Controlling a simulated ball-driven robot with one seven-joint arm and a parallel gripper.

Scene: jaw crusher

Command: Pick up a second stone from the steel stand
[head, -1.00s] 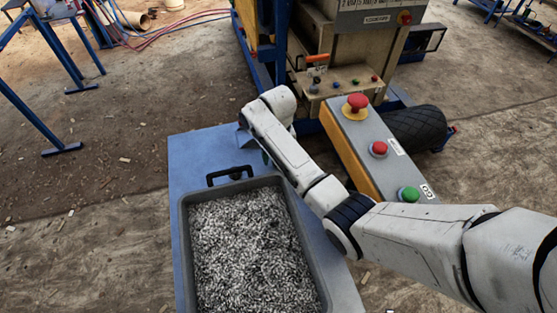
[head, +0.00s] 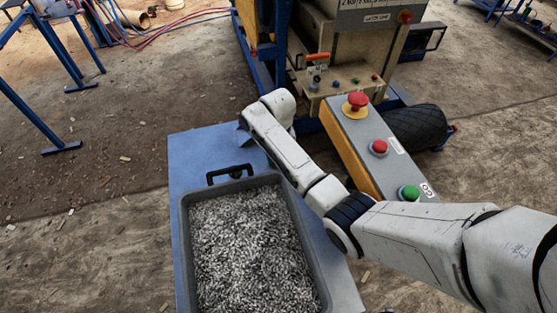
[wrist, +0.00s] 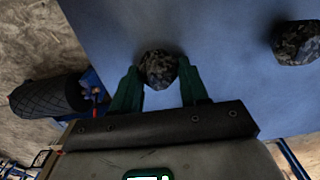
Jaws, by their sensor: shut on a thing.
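In the wrist view my gripper (wrist: 158,68) is shut on a rough dark grey stone (wrist: 159,70), which sits between the two green fingers near their tips. A second dark stone (wrist: 297,43) lies apart from them on the blue surface of the steel stand (wrist: 215,35), at the right edge of the view. In the head view the stand (head: 195,152) shows as a blue top, and my arm hides the gripper and both stones.
A grey tray (head: 183,235) of gravel with a black handle occupies the front of the stand. A control box (head: 372,160) with red and green buttons is close on the right.

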